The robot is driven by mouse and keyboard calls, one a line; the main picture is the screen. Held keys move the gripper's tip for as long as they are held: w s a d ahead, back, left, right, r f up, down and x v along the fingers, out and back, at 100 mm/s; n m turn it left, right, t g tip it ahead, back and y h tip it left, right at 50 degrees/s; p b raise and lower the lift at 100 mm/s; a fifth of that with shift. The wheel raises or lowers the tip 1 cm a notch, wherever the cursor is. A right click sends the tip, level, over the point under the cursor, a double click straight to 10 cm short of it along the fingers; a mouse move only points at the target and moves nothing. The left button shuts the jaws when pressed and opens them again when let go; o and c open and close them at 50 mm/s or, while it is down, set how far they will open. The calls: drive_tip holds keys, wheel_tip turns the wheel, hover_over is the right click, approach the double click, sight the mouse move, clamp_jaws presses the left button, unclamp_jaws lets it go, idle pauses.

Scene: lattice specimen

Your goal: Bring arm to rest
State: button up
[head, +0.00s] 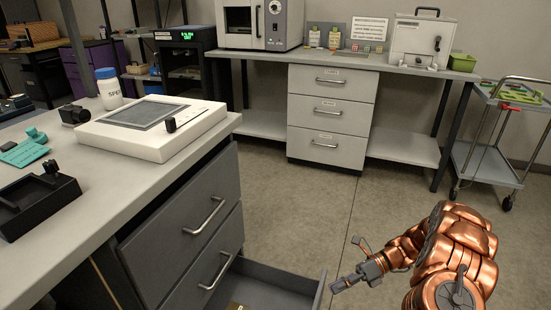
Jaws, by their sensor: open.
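My copper-coloured arm shows at the lower right of the head view, bent and reaching left. My gripper (349,268) is open, with nothing seen between its fingers. It is in the air over the floor, close to the right of an open drawer (290,284) in the grey cabinet. I cannot tell whether it touches the drawer front. A small brownish item (237,306) lies inside the drawer, cut off by the bottom edge of the picture.
A bench (100,195) at left carries a white panel device (150,127), a white jar (108,88), a black tray (35,205) and teal pieces (25,150). A drawer unit (331,117) stands at the back, a cart (490,145) at right. The middle floor (310,200) is clear.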

drive_tip(key=s+a+r+n+g+h+p, duration=0.15)
drive_tip(key=s+r+n+p, duration=0.25)
drive_tip(key=r, duration=0.6)
drive_tip(key=s+a+r+n+h+p, duration=0.3)
drive_tip(key=s+r+n+p, duration=0.15)
drive_tip(key=r, duration=0.55)
drive_tip(key=s+a+r+n+h+p, duration=0.25)
drive_tip(key=r+n+p, duration=0.2)
drive_tip(key=r, duration=0.55)
drive_tip(key=s+d+r+n+t+h+p, duration=0.2)
drive_tip(key=s+r+n+p, duration=0.4)
drive_tip(key=s+r, duration=0.4)
drive_tip(key=s+d+r+n+t+h+p, duration=0.2)
drive_tip(key=s+d+r+n+h+p, duration=0.2)
drive_tip(key=s+r, duration=0.5)
drive_tip(key=s+d+n+p, duration=0.1)
drive_tip(key=n+p, duration=0.1)
drive_tip(key=p, duration=0.1)
drive_tip(key=shift+r+n+h+p, duration=0.3)
drive_tip(key=shift+r+p, duration=0.05)
drive_tip(key=shift+w+a, duration=0.1)
drive_tip(key=shift+a, duration=0.05)
